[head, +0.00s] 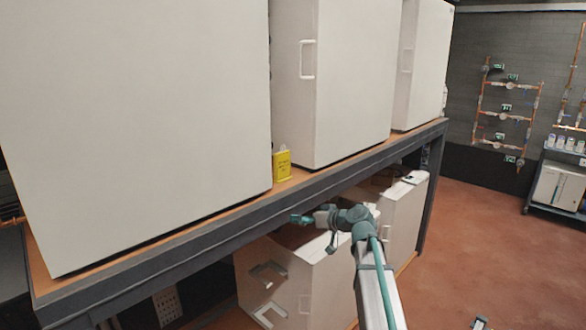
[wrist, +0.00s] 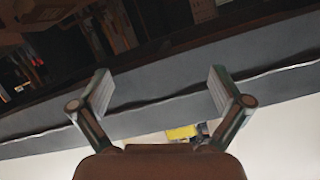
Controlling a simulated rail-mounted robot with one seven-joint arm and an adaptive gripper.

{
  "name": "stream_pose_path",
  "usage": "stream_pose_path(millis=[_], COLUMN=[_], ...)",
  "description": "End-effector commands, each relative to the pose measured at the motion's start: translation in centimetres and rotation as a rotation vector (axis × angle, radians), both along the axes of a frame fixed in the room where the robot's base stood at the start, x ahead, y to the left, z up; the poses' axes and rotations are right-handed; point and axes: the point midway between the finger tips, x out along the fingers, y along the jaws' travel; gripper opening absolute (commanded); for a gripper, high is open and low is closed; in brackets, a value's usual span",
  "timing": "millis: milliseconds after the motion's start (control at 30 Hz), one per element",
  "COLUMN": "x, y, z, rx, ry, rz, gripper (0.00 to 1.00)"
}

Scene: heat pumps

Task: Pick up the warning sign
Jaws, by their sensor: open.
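The yellow warning sign (head: 282,165) stands upright on the wooden shelf, in the gap between two large white cabinets, near the shelf's front edge. In the wrist view the sign (wrist: 183,132) shows as a small yellow patch low in the frame, beyond the gripper's base and partly cut off by it. My gripper (head: 297,219) is in front of the shelf's grey beam, lower than the sign and a little to its right. In the wrist view my gripper (wrist: 166,92) is open, with nothing between its two fingers, and apart from the sign.
The grey beam (head: 220,209) runs along the shelf's front edge. White cabinets (head: 135,105), (head: 345,90) flank the sign closely. More white units (head: 290,275) sit on the lower level. The red-brown floor (head: 480,230) to the right is open. Copper pipework (head: 508,115) hangs on the back wall.

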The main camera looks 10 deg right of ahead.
Motion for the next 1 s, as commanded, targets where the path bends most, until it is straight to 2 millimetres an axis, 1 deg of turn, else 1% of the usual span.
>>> stream_pose_path(millis=[33,267,400,533,600,667,1000], x=[0.4,1.7,2.3,2.6,2.9,3.2,6.9], y=[-0.1,-0.4,-0.6,-0.9,-0.8,-0.7,1.8], z=[1.0,6.1,9.7,12.4,13.2,13.5,13.6], rx=[-0.004,-0.031,-0.051,-0.07,-0.075,-0.076,-0.077], ry=[-0.032,-0.208,-0.326,-0.416,-0.443,-0.452,-0.45], rz=[0.005,0.027,0.034,0.034,0.033,0.032,0.033], gripper=[1.0,1.0,1.0,1.0,1.0,1.0,1.0])
